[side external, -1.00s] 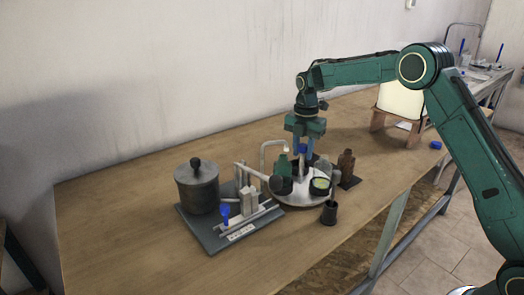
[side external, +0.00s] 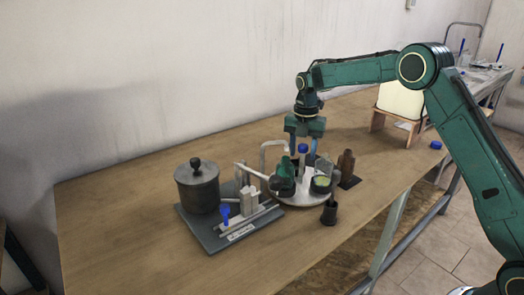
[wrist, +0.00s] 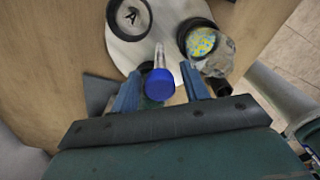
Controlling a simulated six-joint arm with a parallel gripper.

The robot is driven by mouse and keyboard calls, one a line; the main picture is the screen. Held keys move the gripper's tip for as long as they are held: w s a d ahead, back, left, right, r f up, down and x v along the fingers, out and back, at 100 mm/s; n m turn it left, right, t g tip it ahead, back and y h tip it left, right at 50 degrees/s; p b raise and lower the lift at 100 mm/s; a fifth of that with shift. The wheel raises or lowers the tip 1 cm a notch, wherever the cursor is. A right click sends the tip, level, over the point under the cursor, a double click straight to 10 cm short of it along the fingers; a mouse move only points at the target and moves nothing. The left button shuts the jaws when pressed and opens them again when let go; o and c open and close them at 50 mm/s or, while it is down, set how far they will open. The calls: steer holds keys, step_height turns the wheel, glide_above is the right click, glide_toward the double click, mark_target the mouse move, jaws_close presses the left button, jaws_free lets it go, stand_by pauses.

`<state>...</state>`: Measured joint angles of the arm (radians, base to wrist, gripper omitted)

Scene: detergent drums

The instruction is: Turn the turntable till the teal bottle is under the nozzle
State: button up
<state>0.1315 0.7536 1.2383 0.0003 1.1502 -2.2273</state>
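The teal bottle (side external: 286,175) stands on the pale round turntable (side external: 298,201), at its left side. A grey arched pipe (side external: 263,158), apparently the nozzle, ends close above the bottle in the side view; exact alignment cannot be told. My gripper (side external: 304,151) points down over the turntable. In the wrist view my gripper (wrist: 160,90) has its two blue fingers apart, with a blue-capped clear tube (wrist: 160,84) between them and gaps on both sides. The tube's blue cap (side external: 303,148) also shows in the side view.
A dark-rimmed jar with yellow-green contents (wrist: 201,42) is on the turntable's right. A black cup (side external: 329,214) stands in front. A lidded grey pot (side external: 197,190) and grey base plate (side external: 205,236) are left. A brown upright piece (side external: 346,164) stands right.

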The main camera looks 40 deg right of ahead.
steer(key=shift+r, duration=3.5)
steer(key=shift+s+a+r+m, duration=0.15)
steer(key=shift+s+r+m, duration=0.2)
steer(key=shift+r, duration=0.15)
steer(key=s+a+r+m+t, duration=0.1)
steer(key=s+a+r+m, duration=0.1)
steer(key=s+r+m, duration=0.55)
steer(key=s+a+r+m+t, duration=0.2)
steer(key=s+a+r+m, duration=0.15)
steer(key=s, duration=0.65)
steer(key=s+a+f+m+t, duration=0.1)
steer(key=s+f+m, duration=0.1)
steer(key=s+m, duration=0.4)
steer(key=s+f+m+t, duration=0.1)
steer(key=s+f+m, duration=0.2)
steer(key=s, duration=1.1)
steer(key=m, duration=0.3)
steer(key=shift+s+a+t, duration=0.25)
steer(key=shift+a+t, duration=0.05)
steer(key=shift+a, duration=0.05)
